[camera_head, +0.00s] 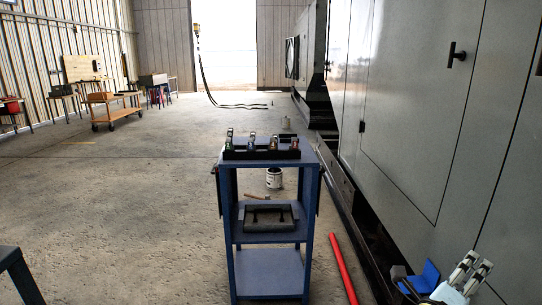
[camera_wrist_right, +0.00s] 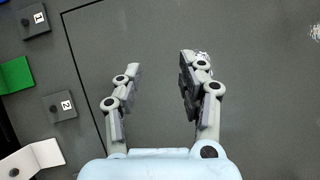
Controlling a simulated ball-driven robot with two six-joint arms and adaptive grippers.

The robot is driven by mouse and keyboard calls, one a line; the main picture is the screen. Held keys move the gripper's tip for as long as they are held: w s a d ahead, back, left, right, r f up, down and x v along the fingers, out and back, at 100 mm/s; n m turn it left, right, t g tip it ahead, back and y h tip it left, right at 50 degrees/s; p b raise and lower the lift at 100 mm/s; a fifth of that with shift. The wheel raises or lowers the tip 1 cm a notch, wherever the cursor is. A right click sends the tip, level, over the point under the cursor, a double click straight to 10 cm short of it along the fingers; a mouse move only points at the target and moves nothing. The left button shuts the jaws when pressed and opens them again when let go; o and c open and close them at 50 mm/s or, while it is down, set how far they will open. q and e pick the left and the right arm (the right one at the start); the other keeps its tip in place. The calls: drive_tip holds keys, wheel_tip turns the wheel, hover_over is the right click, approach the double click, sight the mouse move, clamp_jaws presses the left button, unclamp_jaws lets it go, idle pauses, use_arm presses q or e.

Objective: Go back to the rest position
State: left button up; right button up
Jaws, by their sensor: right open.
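My right gripper (camera_head: 478,265) is at the bottom right of the head view, close in front of the large grey enclosure (camera_head: 415,110). In the right wrist view my right gripper (camera_wrist_right: 161,62) is open, with nothing between its fingers, over a plain dark grey surface. My left gripper is not in view.
In the wrist view, dark blocks marked 1 (camera_wrist_right: 36,22) and 2 (camera_wrist_right: 60,106), a green piece (camera_wrist_right: 15,75) and a white piece (camera_wrist_right: 30,160) lie left of the gripper. A blue cart (camera_head: 270,266) carries a black holder (camera_head: 262,154).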

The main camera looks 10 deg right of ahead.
drive_tip(key=s+a+f+n+t+y+b, duration=0.1)
drive_tip(key=s+a+f+n+y, duration=0.2)
drive_tip(key=s+f+n+y, duration=0.5)
drive_tip(key=s+a+f+n+t+y+b, duration=0.1)
drive_tip(key=s+a+f+n, duration=0.4)
drive_tip(key=f, duration=0.7)
drive_tip(key=s+a+f+n+t+y+b, duration=0.1)
drive_tip(key=s+f+n+y, duration=0.35)
drive_tip(key=f+n, duration=0.45)
drive_tip(key=s+a+f+n+g+y, duration=0.1)
drive_tip(key=s+f+n+g, duration=0.4)
drive_tip(key=s, duration=0.8)
drive_tip(key=s+a+f+n+g+y, duration=0.2)
drive_tip(key=s+f+n+g, duration=0.3)
drive_tip(key=s+f, duration=0.4)
drive_tip(key=s+a+n, duration=0.1)
drive_tip(key=s, duration=0.3)
drive_tip(key=shift+s+f+g, duration=0.15)
drive_tip(key=shift+f+g, duration=0.2)
drive_tip(key=shift+g, duration=0.05)
drive_tip(key=shift+y+b, duration=0.25)
drive_tip(key=shift+b, duration=0.05)
